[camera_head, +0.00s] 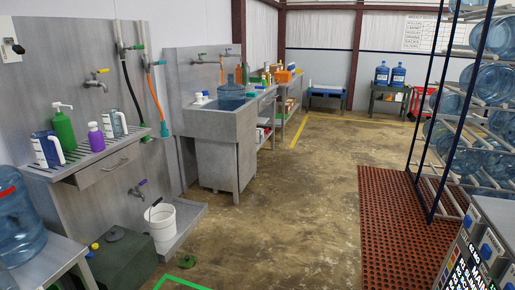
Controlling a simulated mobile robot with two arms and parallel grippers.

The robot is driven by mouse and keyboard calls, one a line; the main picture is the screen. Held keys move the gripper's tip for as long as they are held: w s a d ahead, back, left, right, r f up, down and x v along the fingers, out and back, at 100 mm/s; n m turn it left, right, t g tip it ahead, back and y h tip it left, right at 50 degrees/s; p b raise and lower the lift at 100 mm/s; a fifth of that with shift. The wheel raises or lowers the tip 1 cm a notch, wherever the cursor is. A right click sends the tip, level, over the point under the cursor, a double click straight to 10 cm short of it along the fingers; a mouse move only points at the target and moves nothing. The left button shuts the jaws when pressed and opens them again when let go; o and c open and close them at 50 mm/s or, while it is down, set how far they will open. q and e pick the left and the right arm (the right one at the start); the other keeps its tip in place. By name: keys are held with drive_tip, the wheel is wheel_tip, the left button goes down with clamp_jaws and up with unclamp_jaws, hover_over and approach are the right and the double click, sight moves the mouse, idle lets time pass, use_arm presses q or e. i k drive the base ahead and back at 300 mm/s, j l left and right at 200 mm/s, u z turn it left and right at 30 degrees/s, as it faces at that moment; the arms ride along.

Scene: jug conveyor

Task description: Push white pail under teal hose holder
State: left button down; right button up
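The white pail (160,222) stands upright on a low metal ledge (190,217) at the lower left, below the grey counter. The black hose hangs from a pale holder (119,38). I cannot tell for certain which holder is the teal one. Neither gripper is in view.
A dark green box (122,262) stands on the floor before the ledge. Bottles crowd the counter. Open floor (290,210) lies to the right, then a red-brown mat (405,230) and jug rack.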

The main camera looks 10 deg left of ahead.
sight(160, 218)
drive_tip(key=i+j+u, duration=0.25)
drive_tip(key=i, duration=0.95)
drive_tip(key=i+u, duration=0.3)
drive_tip(key=i, duration=0.9)
drive_tip(key=i+l, duration=0.15)
drive_tip(key=i, duration=0.55)
drive_tip(key=i+l, duration=0.1)
drive_tip(key=i, duration=0.6)
